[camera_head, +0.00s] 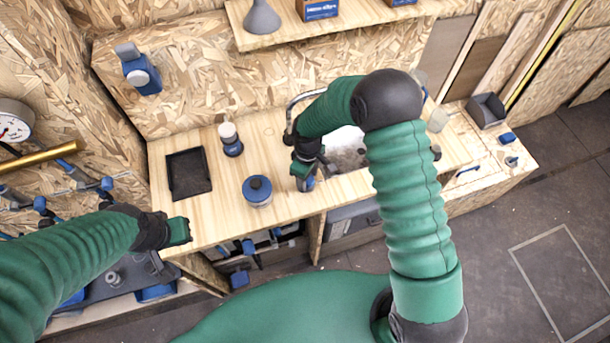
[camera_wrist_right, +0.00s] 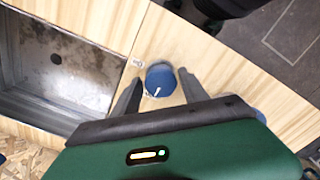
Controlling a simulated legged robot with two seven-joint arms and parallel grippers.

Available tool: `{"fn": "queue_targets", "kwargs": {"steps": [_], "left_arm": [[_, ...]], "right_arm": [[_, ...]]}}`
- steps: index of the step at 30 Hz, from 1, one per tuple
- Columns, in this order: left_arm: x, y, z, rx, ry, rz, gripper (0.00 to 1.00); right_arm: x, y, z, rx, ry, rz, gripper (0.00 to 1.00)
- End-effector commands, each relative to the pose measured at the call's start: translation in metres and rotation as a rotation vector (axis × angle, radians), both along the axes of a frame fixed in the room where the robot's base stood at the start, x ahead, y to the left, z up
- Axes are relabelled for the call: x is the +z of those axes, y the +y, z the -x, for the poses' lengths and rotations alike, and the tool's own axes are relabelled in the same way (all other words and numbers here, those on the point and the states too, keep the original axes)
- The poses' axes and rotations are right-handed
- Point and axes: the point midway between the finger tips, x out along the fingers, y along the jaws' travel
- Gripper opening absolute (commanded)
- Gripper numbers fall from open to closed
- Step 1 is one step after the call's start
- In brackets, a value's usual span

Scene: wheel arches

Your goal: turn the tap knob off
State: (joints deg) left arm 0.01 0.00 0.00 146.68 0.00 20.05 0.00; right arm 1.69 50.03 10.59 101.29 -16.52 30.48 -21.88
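The tap knob (camera_wrist_right: 160,80) is a round blue cap with a white mark, on the wooden counter beside the sink (camera_wrist_right: 62,70) in the right wrist view. My right gripper (camera_wrist_right: 159,76) is open, with one finger on each side of the knob and narrow gaps visible. In the head view my right gripper (camera_head: 304,176) points down at the counter's front, left of the sink (camera_head: 346,150), and largely hides the knob. The curved metal tap spout (camera_head: 300,97) is partly behind my right arm. My left gripper (camera_head: 180,231) is near the counter's front left corner; its fingers are unclear.
A blue-lidded jar (camera_head: 257,190), a white-topped bottle (camera_head: 230,138) and a black tray (camera_head: 188,173) stand left of my right gripper. A shelf (camera_head: 335,20) hangs above. A grey bin (camera_head: 487,110) is at the right. Open floor lies at the lower right.

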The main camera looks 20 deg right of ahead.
Motion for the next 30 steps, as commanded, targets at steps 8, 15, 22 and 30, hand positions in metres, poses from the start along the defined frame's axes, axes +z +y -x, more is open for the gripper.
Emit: {"fn": "queue_targets", "kwargs": {"steps": [8, 15, 22, 30], "left_arm": [[0.0, 0.0, 0.0, 0.0, 0.0, 0.0, 0.0], [-0.003, 0.0, 0.0, 0.0, 0.0, 0.0, 0.0], [-0.014, 0.0, 0.0, 0.0, 0.0, 0.0, 0.0], [-0.022, 0.0, 0.0, 0.0, 0.0, 0.0, 0.0]], "right_arm": [[0.001, 0.003, -0.001, 0.0, -0.004, -0.003, 0.64], [0.015, 0.002, -0.003, -0.001, -0.008, -0.003, 0.64], [0.077, 0.002, -0.004, -0.002, -0.012, -0.004, 0.64], [0.147, 0.001, -0.003, -0.002, -0.007, -0.004, 0.64]]}}
